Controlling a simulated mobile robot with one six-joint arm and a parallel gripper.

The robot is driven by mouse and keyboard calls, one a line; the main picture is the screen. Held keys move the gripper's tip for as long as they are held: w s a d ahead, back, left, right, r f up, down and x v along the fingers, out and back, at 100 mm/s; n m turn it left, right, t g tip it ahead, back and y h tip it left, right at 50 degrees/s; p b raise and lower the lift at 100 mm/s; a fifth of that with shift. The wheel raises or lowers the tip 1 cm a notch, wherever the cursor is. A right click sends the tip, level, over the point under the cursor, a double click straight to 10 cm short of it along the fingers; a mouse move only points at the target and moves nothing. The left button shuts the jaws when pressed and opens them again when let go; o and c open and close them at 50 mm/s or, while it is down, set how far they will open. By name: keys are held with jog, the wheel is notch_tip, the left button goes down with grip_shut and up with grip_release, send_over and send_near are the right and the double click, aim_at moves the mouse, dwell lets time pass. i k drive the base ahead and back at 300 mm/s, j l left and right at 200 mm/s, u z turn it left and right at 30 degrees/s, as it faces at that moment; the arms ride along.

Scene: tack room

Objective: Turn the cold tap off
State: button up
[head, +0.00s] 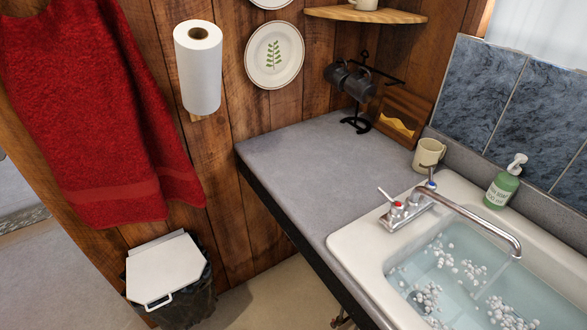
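The chrome tap (470,215) stands on the left rim of the white sink (375,245), with its spout reaching right over the basin. The cold handle (430,184), marked blue, is at the back of the tap base. The hot handle (396,207), marked red, is at the front, with its lever pointing up and left. I cannot tell the cold lever's exact angle, or whether a stream leaves the spout. Clear water (460,285) with clumps of white foam stands in the basin. My gripper is not in view.
A cream mug (428,155) stands close behind the cold handle. A green soap bottle (502,183) is on the back rim. The grey counter (315,170) left of the sink is mostly clear. A white-lidded bin (165,270) stands on the floor below a red towel (95,110).

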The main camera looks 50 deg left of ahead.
aim_at(430, 185)
jog(key=u, duration=1)
